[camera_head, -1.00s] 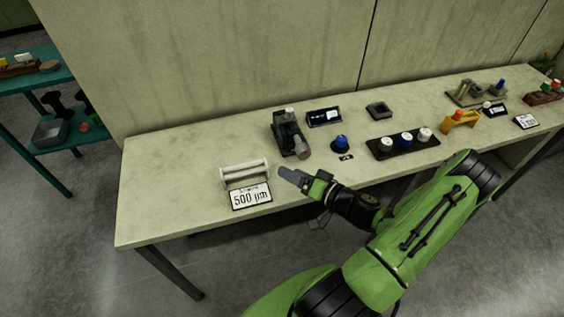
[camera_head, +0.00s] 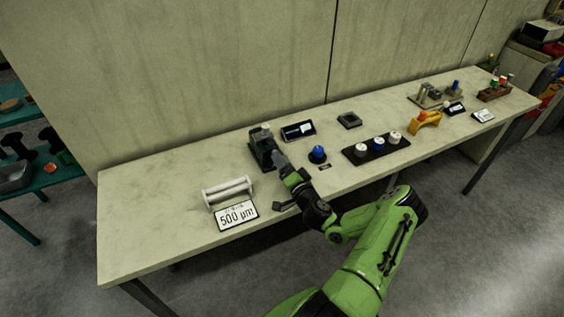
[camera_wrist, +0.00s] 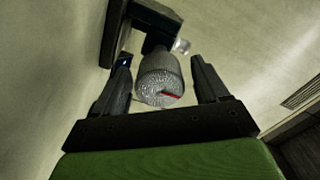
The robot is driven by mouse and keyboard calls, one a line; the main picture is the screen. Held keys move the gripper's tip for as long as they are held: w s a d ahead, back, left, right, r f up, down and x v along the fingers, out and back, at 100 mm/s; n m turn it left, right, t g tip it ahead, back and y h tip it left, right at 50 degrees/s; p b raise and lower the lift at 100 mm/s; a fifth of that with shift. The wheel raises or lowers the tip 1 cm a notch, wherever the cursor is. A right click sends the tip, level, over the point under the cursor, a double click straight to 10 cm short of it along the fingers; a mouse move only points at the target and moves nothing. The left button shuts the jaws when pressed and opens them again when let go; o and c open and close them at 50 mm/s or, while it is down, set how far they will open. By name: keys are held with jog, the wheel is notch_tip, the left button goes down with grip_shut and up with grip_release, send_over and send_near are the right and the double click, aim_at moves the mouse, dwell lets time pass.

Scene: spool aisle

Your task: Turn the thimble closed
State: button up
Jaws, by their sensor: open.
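The thimble (camera_wrist: 160,80) is a grey knurled cylinder with a red mark on its end face. In the wrist view it sits between the two spread fingers of my gripper (camera_wrist: 165,84), with gaps on both sides. It joins a dark instrument body (camera_wrist: 155,22) behind it. In the head view the dark instrument (camera_head: 262,145) stands on the bench, and my gripper (camera_head: 284,163) reaches its front end, hiding most of the thimble there.
A white roller stand (camera_head: 228,193) and a "500 μm" card (camera_head: 237,216) are to the left. The bench's left end (camera_head: 140,210) is clear.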

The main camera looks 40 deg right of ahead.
jog(key=shift+x, duration=0.85)
jog(key=shift+c, duration=0.3)
jog(key=c, duration=1)
